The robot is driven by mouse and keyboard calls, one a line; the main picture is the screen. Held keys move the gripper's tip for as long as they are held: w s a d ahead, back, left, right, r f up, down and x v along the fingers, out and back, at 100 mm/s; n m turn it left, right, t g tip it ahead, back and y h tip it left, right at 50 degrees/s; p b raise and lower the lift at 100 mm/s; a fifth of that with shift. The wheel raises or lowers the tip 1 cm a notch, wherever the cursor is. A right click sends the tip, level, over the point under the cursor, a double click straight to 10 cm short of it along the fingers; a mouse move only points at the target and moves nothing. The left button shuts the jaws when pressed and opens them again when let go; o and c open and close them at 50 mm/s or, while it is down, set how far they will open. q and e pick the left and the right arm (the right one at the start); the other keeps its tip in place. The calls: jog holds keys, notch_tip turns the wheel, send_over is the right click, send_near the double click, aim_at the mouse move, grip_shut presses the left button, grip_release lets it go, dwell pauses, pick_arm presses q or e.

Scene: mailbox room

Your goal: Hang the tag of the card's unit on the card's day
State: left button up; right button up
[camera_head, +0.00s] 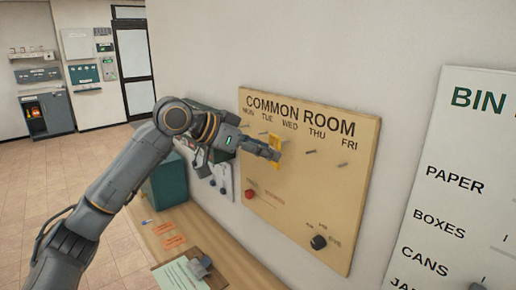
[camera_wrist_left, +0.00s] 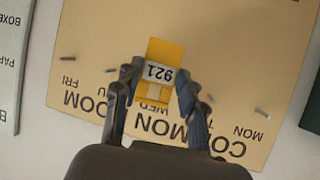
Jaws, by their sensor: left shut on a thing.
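My left gripper (camera_head: 274,152) is shut on a yellow tag (camera_head: 277,145) in front of the common room board (camera_head: 318,200). In the left wrist view the tag (camera_wrist_left: 164,56) sits between the fingertips (camera_wrist_left: 160,82). The board has pegs under MON to FRI; the tag is by the WED column, and that peg is hidden. I cannot tell whether the tag touches it. A card on a clipboard (camera_head: 172,278) lies at the bottom, its text unreadable. My right gripper is not in view.
A wooden counter (camera_head: 234,262) runs below the board, with orange labels (camera_head: 175,241) on it. A green box (camera_head: 166,184) stands behind my arm. A white bin board (camera_head: 450,200) hangs on the right. The board carries red (camera_head: 250,194) and black (camera_head: 318,242) knobs.

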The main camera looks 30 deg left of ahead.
pick_arm(q)
jog(key=shift+w+d+f, duration=0.1)
jog(key=shift+w+d, duration=0.1)
jog(key=shift+w, duration=0.3)
jog(key=shift+w+d, duration=0.15)
jog(key=shift+w, duration=0.35)
jog(key=shift+w+d+f+p, duration=0.2)
jog(key=shift+w+f+p, duration=0.35)
jog(key=shift+p, duration=0.2)
jog(key=o, duration=1.1)
jog(key=shift+o, duration=0.2)
